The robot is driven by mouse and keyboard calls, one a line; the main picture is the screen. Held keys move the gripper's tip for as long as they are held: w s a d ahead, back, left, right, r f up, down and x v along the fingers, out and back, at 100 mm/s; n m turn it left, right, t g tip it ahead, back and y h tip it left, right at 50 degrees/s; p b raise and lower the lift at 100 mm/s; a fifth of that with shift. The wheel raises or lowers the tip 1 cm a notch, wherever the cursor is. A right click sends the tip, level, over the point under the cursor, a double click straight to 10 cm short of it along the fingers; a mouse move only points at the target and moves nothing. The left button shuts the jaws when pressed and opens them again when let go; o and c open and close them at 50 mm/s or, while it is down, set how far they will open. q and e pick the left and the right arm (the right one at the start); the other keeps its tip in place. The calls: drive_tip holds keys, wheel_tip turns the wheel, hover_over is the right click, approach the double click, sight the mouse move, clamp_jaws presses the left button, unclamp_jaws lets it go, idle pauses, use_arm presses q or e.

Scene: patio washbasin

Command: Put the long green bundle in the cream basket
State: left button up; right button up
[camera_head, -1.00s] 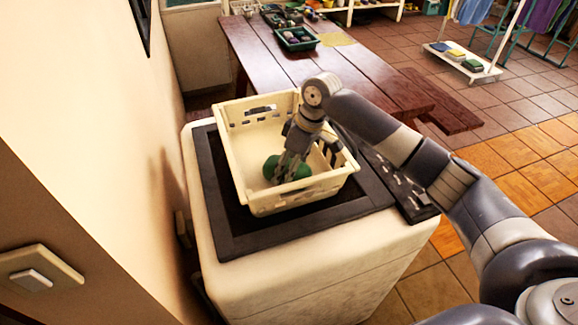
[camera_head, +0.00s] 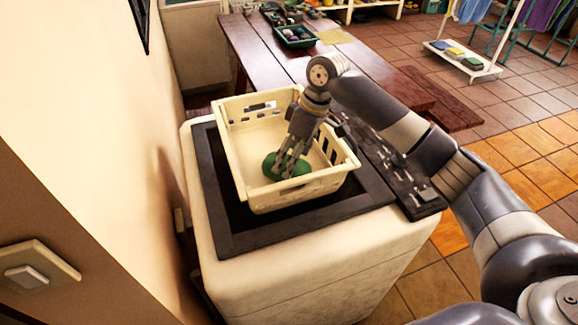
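The cream basket (camera_head: 305,191) stands on the dark framed top of a white washing-machine-like unit. The green bundle (camera_head: 297,170) is low inside the basket, towards its near side. Only part of it shows, as a rounded green shape. My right gripper (camera_head: 285,168) reaches down into the basket from the upper right, with its fingers at the bundle. The fingers cover part of the bundle, and I cannot tell whether they grip it. My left gripper is out of view.
A wall (camera_head: 90,130) runs close along the left. A wooden table (camera_head: 262,55) behind holds a green crate (camera_head: 296,37) with items. A white rack (camera_head: 462,62) with folded cloths stands at the back right. Tiled floor lies open on the right.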

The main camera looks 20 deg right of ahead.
drive_tip(key=b+v, duration=0.1)
drive_tip(key=v, duration=0.7)
drive_tip(key=shift+r, duration=0.35)
drive_tip(key=shift+d, duration=0.1)
